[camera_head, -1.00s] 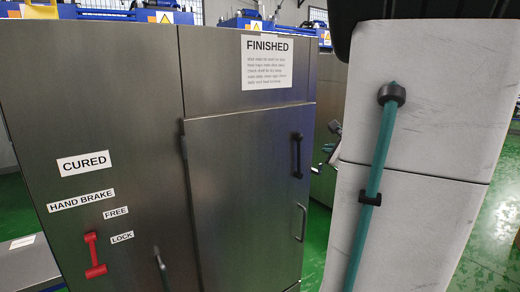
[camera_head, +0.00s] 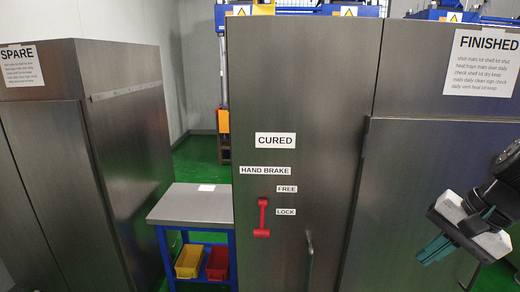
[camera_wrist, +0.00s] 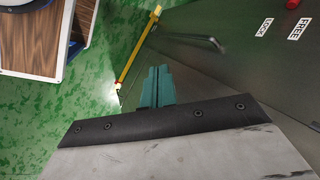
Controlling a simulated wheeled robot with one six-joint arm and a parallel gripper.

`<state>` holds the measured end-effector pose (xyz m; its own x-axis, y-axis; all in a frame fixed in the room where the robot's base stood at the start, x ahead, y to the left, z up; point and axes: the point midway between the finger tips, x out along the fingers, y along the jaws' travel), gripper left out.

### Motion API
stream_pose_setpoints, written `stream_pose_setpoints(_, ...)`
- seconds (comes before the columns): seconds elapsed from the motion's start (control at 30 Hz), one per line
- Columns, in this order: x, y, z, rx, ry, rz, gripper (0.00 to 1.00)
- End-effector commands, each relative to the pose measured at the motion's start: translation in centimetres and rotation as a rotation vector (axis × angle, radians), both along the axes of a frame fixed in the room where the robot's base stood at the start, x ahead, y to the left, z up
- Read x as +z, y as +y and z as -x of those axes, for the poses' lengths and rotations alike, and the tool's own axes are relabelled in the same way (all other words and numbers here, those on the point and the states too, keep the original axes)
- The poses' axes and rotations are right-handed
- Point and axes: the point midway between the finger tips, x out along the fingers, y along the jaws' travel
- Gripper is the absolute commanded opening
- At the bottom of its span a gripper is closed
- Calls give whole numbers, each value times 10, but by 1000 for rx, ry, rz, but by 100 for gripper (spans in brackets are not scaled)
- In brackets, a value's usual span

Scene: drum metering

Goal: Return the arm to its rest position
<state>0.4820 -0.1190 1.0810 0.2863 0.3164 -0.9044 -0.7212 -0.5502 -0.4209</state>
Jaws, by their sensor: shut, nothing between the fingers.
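My gripper (camera_head: 432,250) hangs at the lower right of the head view, in front of the door below the FINISHED sign. Its teal fingers point down and left, close together with nothing between them. In the wrist view the teal fingers (camera_wrist: 157,86) are also together and empty, over green floor beside a grey metal panel. Part of my arm shows at the right edge of the head view; the rest of it is out of view.
A grey cabinet (camera_head: 300,100) labelled CURED carries a red hand brake lever (camera_head: 263,218). A SPARE cabinet (camera_head: 120,130) stands left. Between them is a small table (camera_head: 190,208) above yellow and red bins. In the wrist view, a wood-sided object (camera_wrist: 75,35) and yellow bar (camera_wrist: 140,48) are near the fingers.

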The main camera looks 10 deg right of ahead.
Motion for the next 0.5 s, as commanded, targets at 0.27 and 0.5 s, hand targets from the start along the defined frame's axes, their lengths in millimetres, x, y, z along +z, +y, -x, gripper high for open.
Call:
stream_pose_setpoints(0.27, 4, 46, 54, 554, 130, 353, 0)
stream_pose_setpoints(0.5, 15, 77, 62, 799, 54, 484, 0)
